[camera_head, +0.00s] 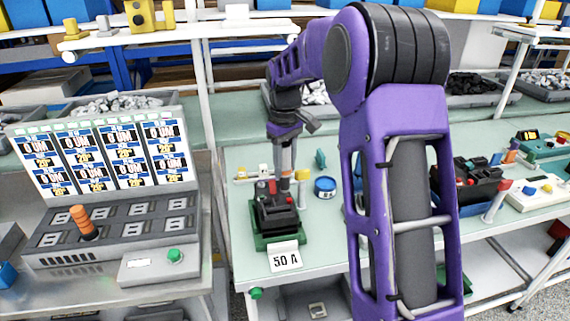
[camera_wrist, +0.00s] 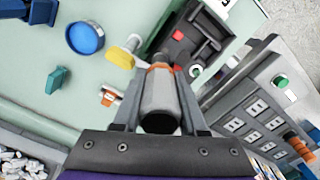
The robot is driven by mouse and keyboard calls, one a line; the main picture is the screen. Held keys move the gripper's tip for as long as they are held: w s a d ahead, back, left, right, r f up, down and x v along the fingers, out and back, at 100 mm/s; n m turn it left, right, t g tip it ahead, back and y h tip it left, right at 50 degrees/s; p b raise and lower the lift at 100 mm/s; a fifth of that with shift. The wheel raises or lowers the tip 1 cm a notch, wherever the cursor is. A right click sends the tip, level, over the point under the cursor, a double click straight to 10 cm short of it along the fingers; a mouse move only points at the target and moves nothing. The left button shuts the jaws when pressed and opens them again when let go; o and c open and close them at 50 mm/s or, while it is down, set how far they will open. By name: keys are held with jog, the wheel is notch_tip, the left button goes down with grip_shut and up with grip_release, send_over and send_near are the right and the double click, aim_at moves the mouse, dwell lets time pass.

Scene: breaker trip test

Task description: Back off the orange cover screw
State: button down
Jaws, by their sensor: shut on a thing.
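My gripper (camera_head: 284,142) is shut on a grey cylindrical tool with an orange band. In the wrist view the tool (camera_wrist: 160,100) sits between the two fingers and points away toward the breaker. The dark breaker (camera_head: 275,212) stands in a green base with a "50 A" card (camera_head: 286,260) in front. In the wrist view the breaker (camera_wrist: 190,38) shows red parts and a black handle. The tool is roughly upright above the back of the breaker. Its tip and the orange cover screw are hidden, so I cannot tell whether they touch.
A blue round container (camera_head: 325,188) and a small teal piece (camera_head: 320,159) stand right of the breaker. A yellow-topped post (camera_wrist: 122,54) stands close beside the breaker. A switch panel with an orange lever (camera_head: 83,222) is at the left. My arm hides the bench's middle.

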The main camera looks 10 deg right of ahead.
aim_at(285, 145)
dwell(0.4)
jog(key=shift+r+p, duration=1.15)
jog(key=shift+r, duration=1.85)
